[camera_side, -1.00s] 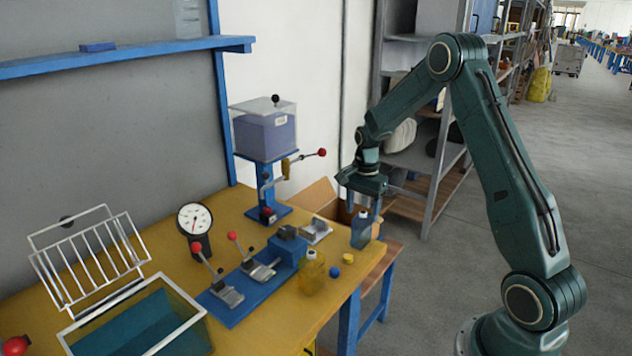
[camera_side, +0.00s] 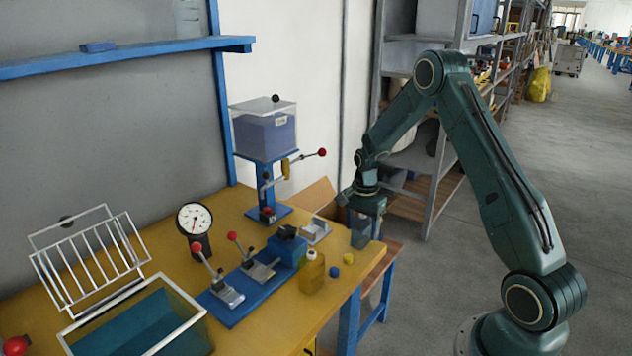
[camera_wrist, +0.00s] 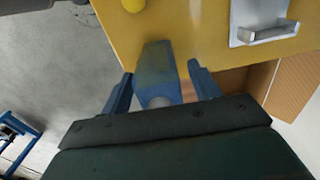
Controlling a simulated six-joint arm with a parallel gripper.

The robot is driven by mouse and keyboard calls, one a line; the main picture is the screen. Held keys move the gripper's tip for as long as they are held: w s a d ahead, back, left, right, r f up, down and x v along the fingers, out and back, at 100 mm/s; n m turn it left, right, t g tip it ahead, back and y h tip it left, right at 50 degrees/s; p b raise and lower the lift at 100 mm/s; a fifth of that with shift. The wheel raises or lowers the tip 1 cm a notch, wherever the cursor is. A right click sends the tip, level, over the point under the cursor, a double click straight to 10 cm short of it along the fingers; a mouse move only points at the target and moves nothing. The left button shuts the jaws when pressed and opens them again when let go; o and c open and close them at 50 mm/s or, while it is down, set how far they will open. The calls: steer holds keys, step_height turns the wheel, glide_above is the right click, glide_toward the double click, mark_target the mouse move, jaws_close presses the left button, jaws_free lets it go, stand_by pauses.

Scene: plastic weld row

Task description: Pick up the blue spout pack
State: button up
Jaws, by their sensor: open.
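The blue spout pack (camera_side: 360,236) stands upright near the right end of the yellow table. My gripper (camera_side: 362,212) is right above it, pointing down, and its fingers hide the pack's upper part in the side view. In the wrist view the pack (camera_wrist: 157,70) lies between the two blue fingers of my gripper (camera_wrist: 160,85). Gaps show on both sides, so the fingers are open around it.
A yellow bottle (camera_side: 312,272), a blue cap (camera_side: 334,272) and a yellow cap (camera_side: 348,258) stand near the table's front edge. A metal plate with a handle (camera_side: 315,231) is left of the pack. A blue lever fixture (camera_side: 232,312) lies further left.

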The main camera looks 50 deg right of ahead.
stand_by(0.4)
steer(key=c, duration=1.1)
steer(key=shift+r, duration=0.1)
step_height(320, 180, up, 20)
steer(key=shift+f, duration=0.1)
stand_by(0.4)
